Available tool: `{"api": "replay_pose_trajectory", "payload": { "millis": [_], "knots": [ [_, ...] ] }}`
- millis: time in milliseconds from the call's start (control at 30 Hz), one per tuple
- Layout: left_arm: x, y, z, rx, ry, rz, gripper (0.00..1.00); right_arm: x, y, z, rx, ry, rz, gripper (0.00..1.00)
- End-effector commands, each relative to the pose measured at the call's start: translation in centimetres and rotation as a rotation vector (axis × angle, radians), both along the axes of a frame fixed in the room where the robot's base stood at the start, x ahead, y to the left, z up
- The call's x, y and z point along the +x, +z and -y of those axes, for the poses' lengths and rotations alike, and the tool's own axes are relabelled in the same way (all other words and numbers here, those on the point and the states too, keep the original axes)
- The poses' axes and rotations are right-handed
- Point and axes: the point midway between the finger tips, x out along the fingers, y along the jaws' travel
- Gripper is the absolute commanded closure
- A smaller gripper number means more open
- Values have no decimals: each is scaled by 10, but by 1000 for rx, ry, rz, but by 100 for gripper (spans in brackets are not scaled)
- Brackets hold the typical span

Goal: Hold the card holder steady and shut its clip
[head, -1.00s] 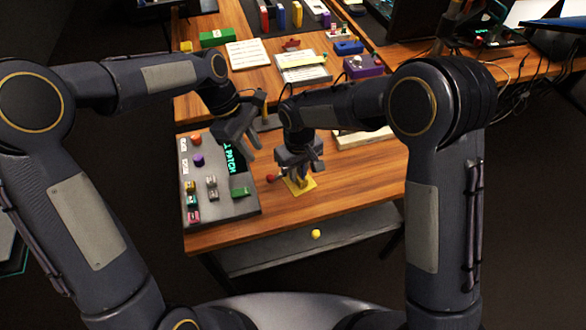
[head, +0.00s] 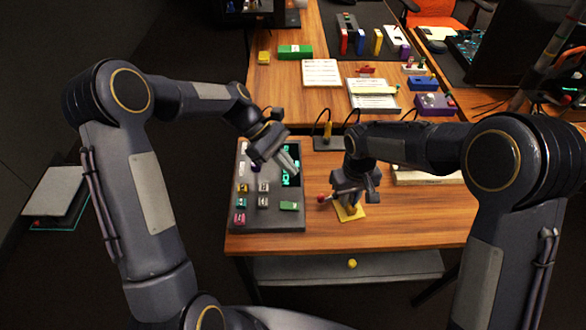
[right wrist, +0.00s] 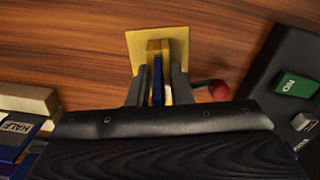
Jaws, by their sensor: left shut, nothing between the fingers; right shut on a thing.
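The card holder has a flat yellow base (head: 352,215) on the wooden table, just right of the control panel; the base also shows in the right wrist view (right wrist: 140,45). My right gripper (head: 350,203) comes down over it. In the right wrist view my right gripper (right wrist: 160,85) is shut on the holder's upright yellow part (right wrist: 158,47), with a blue strip between the fingers. The clip's lever ends in a red knob (head: 321,199), sticking out beside the holder; the knob also shows in the right wrist view (right wrist: 219,90). My left gripper (head: 294,168) is shut and empty, over the panel's right side, apart from the knob.
The grey control panel (head: 270,222) with several coloured buttons lies left of the holder. A pale block (head: 425,177) lies to the right. Papers (head: 321,72), a green box (head: 295,51) and a purple box (head: 435,104) stand farther back. The table front is clear.

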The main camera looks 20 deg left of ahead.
Motion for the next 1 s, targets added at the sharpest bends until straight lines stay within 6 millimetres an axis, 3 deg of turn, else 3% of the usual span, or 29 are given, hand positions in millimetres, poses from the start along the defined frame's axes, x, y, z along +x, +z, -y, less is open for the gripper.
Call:
{"api": "replay_pose_trajectory", "payload": {
  "millis": [400,1000],
  "knots": [
    [-11,-49,48,0,-1,-1,100,0,0,0,1,0,1,100],
    [-13,-55,55,1,6,1,100,0,0,0,1,0,1,100]
  ]
}}
